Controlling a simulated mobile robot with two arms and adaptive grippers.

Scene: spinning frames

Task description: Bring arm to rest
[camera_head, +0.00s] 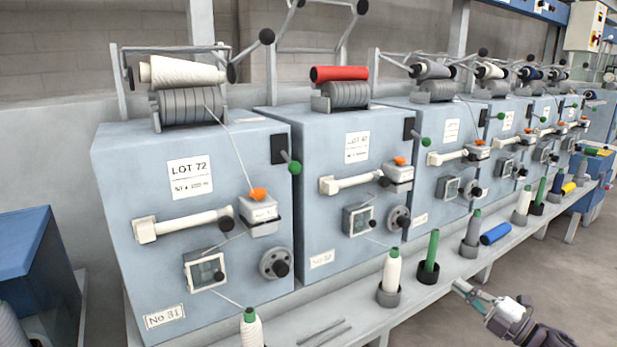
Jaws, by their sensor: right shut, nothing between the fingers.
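My right gripper (470,294) shows at the lower right, its arm coming in from the bottom right corner. Its fingers are shut with nothing between them. They point up and left, near the front edge of the long grey shelf (408,305), to the right of the green bobbin. I cannot tell the exact gap between the fingertips and the shelf edge. My left gripper is not in view.
A row of blue-grey spinning units (205,200) stands behind the shelf. On the shelf stand a white bobbin (392,270), a green bobbin (431,250) and a lying blue one (495,234). Thin rods lie at front. A blue bin (35,265) stands left. Floor at right is clear.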

